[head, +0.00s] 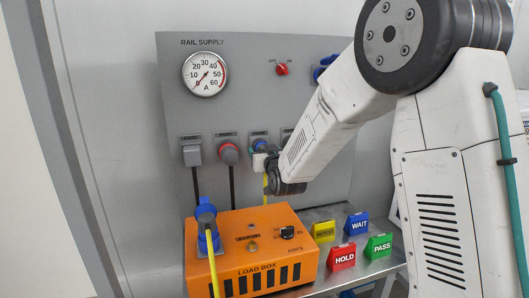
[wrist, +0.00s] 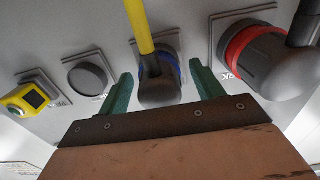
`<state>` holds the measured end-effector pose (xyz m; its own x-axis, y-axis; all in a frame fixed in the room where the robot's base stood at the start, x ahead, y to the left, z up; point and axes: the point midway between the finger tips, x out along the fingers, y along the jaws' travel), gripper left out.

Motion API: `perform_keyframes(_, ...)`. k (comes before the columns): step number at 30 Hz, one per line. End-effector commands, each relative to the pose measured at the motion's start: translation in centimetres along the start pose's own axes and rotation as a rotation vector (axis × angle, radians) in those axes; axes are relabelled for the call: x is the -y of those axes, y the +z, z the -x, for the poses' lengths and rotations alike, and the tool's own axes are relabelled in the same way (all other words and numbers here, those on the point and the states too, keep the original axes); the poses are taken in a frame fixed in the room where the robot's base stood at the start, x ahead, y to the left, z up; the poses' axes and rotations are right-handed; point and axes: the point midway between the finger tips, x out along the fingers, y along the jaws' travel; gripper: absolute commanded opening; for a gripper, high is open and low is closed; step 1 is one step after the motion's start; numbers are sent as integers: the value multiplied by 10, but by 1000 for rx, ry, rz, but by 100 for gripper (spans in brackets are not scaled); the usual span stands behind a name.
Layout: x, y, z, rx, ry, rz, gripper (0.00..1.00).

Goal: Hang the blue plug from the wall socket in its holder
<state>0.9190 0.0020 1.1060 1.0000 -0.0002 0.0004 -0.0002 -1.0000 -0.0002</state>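The blue plug (wrist: 160,82) sits in the wall socket, a dark body with a blue ring and a yellow cable. In the head view its yellow cable (head: 265,184) hangs below the socket, and my arm partly hides the plug. My gripper (wrist: 161,70) is open, with one green finger on each side of the plug and a gap visible at least on the left. The head view shows my gripper (head: 271,165) at the panel. A blue ring-like part (head: 321,71), possibly the holder, shows at the panel's upper right, partly hidden by my arm.
A red plug (wrist: 258,58) sits in the neighbouring socket, close to my right finger in the wrist view. The orange load box (head: 252,262) stands below with another blue connector (head: 207,226). Coloured signs, including HOLD (head: 342,257), stand on the metal table.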

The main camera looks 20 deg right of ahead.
Motion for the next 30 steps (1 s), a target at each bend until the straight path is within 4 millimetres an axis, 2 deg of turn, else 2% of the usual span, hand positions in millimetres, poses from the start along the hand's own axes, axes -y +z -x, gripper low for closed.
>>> perform_keyframes(10, 0, 0, 6, 2, 0, 0, 66)
perform_keyframes(21, 0, 0, 65, 0, -1, 0, 66)
perform_keyframes(30, 0, -1, 82, 23, -2, -1, 66)
